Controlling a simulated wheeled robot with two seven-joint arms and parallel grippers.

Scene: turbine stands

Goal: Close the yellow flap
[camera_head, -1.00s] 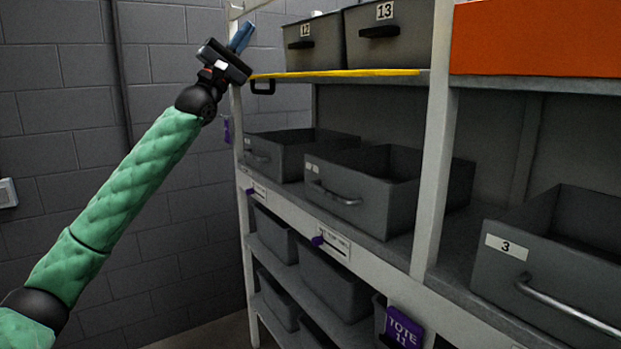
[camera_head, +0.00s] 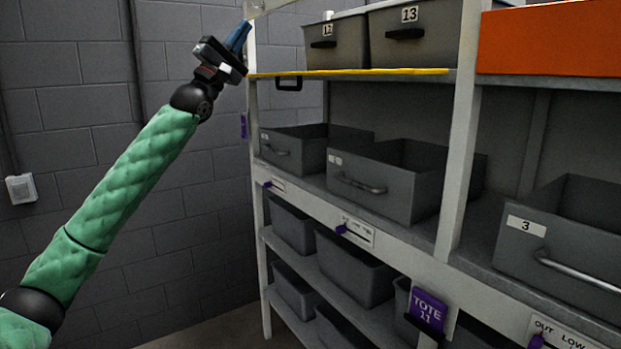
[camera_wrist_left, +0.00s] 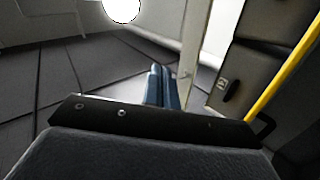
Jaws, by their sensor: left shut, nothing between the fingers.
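The yellow flap (camera_head: 350,72) shows nearly edge-on as a thin, roughly level yellow strip along the upper shelf, under the bins marked 12 and 13. A black loop handle (camera_head: 289,84) hangs below it near its left end. In the left wrist view the yellow edge (camera_wrist_left: 290,75) runs slanting at the right, with the handle (camera_wrist_left: 266,127) low beside it. My left gripper (camera_head: 238,37) is shut and empty, fingers pointing up, just left of the rack's left post and above the flap's left end. Its blue fingers (camera_wrist_left: 160,87) are together. My right gripper is out of view.
The rack's left post (camera_head: 253,130) stands close to my gripper. An orange panel (camera_head: 550,42) covers the upper right bay. Open grey bins (camera_head: 375,183) sit on the middle shelf below the flap. A grey block wall (camera_head: 75,110) is behind; the space left of the rack is free.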

